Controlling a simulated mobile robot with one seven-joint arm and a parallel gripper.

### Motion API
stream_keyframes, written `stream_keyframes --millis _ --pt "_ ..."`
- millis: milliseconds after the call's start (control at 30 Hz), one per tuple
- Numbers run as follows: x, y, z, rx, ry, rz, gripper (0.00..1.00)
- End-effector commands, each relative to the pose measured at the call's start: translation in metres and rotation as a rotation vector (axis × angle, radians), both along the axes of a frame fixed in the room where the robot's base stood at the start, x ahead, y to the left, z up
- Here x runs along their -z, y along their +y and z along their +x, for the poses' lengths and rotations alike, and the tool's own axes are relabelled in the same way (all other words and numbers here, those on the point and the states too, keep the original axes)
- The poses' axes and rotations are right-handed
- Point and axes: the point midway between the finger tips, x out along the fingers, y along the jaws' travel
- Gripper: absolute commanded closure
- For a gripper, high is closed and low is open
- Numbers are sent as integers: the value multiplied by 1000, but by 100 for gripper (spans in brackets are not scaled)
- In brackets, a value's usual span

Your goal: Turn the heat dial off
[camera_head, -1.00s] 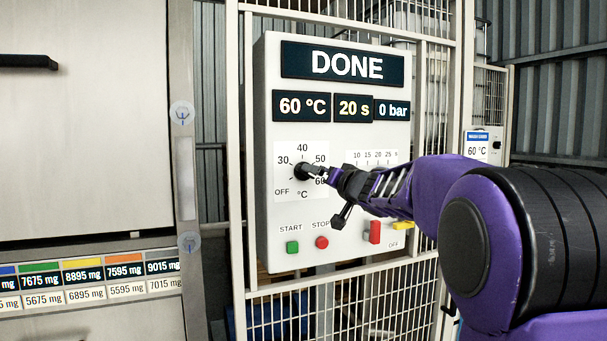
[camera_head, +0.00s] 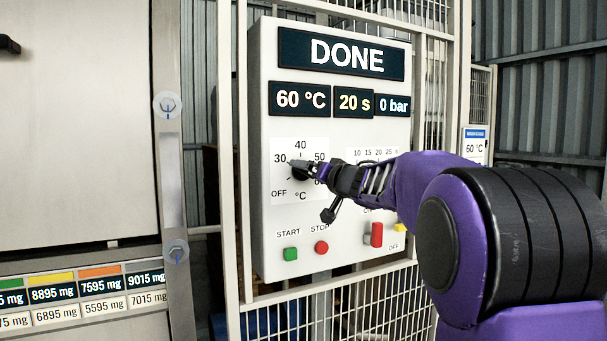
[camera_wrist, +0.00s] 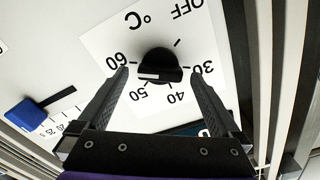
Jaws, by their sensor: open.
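The heat dial (camera_wrist: 158,62) is a round black knob on a white scale plate marked OFF, 30, 40, 50, 60 and °C. The wrist view shows its white line toward the 60 side. In the head view my gripper largely covers the dial. My gripper (camera_wrist: 158,69) is open, with one black finger on each side of the dial. Visible gaps separate the fingers from the knob, as seen there. My gripper (camera_head: 306,169) reaches the dial from the right in the head view.
The control panel (camera_head: 262,215) shows DONE, 60 °C, 20 s and 0 bar. A green START button (camera_head: 290,254) and a red STOP button (camera_head: 321,247) sit below the dial. A red switch (camera_head: 376,234) is to the right. A blue slider knob (camera_wrist: 27,115) shows in the wrist view.

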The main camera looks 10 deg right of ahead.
Motion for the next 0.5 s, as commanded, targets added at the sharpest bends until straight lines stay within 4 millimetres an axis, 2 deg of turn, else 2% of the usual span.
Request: stream_keyframes --millis 500 --pt "0 -2 0 0 0 1 2"
